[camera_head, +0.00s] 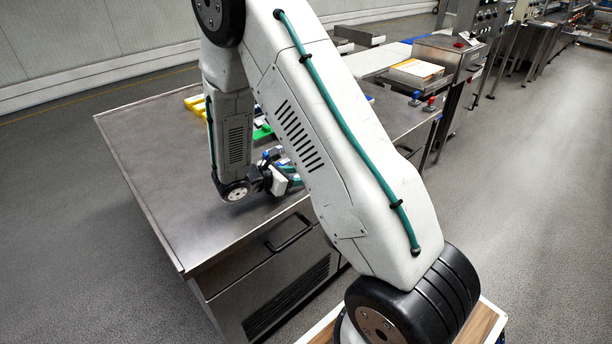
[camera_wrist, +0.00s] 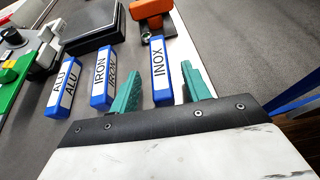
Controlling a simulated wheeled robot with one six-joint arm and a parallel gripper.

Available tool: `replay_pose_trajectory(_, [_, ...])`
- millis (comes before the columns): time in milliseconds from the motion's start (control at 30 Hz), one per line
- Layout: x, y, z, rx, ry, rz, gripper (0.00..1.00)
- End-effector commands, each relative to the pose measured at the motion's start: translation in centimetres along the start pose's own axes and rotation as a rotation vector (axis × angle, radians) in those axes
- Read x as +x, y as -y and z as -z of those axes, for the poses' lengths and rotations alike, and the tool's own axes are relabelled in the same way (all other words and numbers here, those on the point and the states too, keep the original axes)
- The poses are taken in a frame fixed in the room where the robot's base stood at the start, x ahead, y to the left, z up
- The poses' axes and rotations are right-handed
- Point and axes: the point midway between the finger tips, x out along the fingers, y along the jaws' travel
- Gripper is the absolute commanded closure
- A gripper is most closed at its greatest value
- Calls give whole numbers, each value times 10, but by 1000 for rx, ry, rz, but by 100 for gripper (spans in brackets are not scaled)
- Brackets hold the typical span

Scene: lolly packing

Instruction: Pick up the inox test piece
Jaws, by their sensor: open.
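The inox test piece (camera_wrist: 158,68) is a blue bar with a white label reading INOX. It lies on the grey worktop in the wrist view. My gripper (camera_wrist: 161,72) is open, with one green finger on each side of the bar's near part. A gap shows on both sides, and the bar is not gripped. I cannot tell how far the fingertips are above the worktop. In the head view my gripper (camera_head: 288,178) is low over the front part of the steel table, and the inox piece cannot be made out there.
The blue IRON bar (camera_wrist: 103,78) and ALU bar (camera_wrist: 66,84) lie left of the inox piece. A black, flat-topped box (camera_wrist: 92,32) and an orange-handled object (camera_wrist: 150,8) are beyond them. The table's left part (camera_head: 150,140) is bare.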

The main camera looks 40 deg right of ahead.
Motion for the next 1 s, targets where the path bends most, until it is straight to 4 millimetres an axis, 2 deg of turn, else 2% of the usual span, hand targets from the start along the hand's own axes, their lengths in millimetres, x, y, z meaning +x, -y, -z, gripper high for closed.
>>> replay_pose_trajectory(100, [16, 0, -1, 1, 1, 2, 53])
replay_pose_trajectory(200, [23, 0, -1, 2, 0, 2, 53])
replay_pose_trajectory(433, [24, 0, -1, 2, 0, 1, 53])
replay_pose_trajectory(600, [23, 0, -1, 2, 0, 1, 100])
replay_pose_trajectory(1000, [22, 0, -4, 3, 0, 0, 100])
